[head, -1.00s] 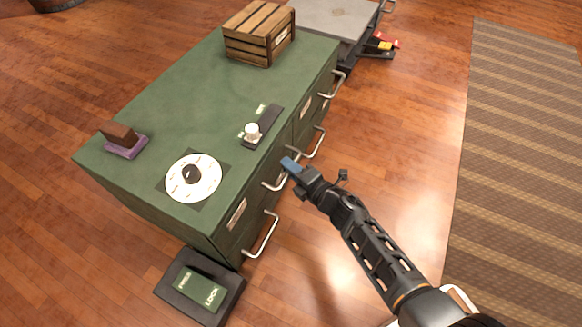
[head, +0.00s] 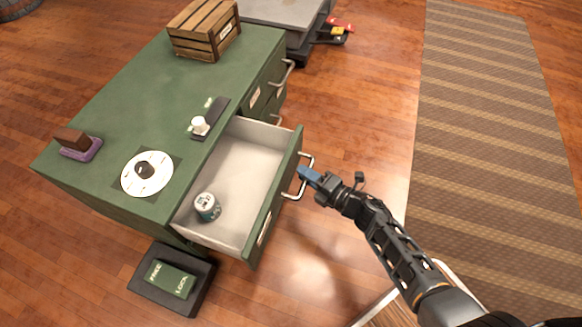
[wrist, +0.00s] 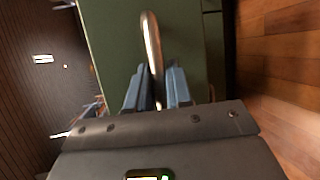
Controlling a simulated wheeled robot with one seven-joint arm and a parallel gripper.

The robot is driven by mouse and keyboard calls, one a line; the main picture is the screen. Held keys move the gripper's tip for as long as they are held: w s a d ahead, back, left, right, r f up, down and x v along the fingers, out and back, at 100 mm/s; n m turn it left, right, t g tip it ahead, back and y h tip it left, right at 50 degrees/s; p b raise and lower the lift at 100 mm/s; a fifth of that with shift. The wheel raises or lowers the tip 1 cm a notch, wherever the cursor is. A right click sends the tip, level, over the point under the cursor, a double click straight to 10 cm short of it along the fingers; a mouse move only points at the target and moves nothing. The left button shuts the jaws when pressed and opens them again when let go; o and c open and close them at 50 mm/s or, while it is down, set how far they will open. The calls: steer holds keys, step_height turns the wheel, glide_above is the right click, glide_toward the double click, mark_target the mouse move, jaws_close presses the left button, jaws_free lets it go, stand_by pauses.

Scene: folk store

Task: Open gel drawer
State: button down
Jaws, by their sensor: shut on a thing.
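The green cabinet (head: 105,100) has its upper near drawer (head: 236,172) pulled well out, showing a pale, mostly empty inside. A small teal jar with a light lid (head: 207,207) stands in the drawer's near end. My gripper (head: 306,175) is shut on the drawer's metal handle (head: 300,190). In the wrist view, the handle (wrist: 151,45) runs down between the two blue-grey fingers (wrist: 157,88), in front of the green drawer front (wrist: 112,40). The label on the jar is too small to read.
A wooden crate (head: 203,30), a dial plate (head: 147,173), a knob on a dark plate (head: 200,124) and a stamp-like block (head: 78,143) are on the cabinet top. A FREE/LOCK pedal (head: 171,280) lies on the floor. Open floor and a striped rug (head: 490,150) are at right.

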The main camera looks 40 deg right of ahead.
steer(key=s+d, duration=0.4)
steer(key=s, duration=0.2)
steer(key=shift+d, duration=0.2)
steer(key=c, duration=1.1)
jaws_free()
steer(key=p+v, duration=0.2)
steer(key=v, duration=0.5)
steer(key=shift+s, duration=0.4)
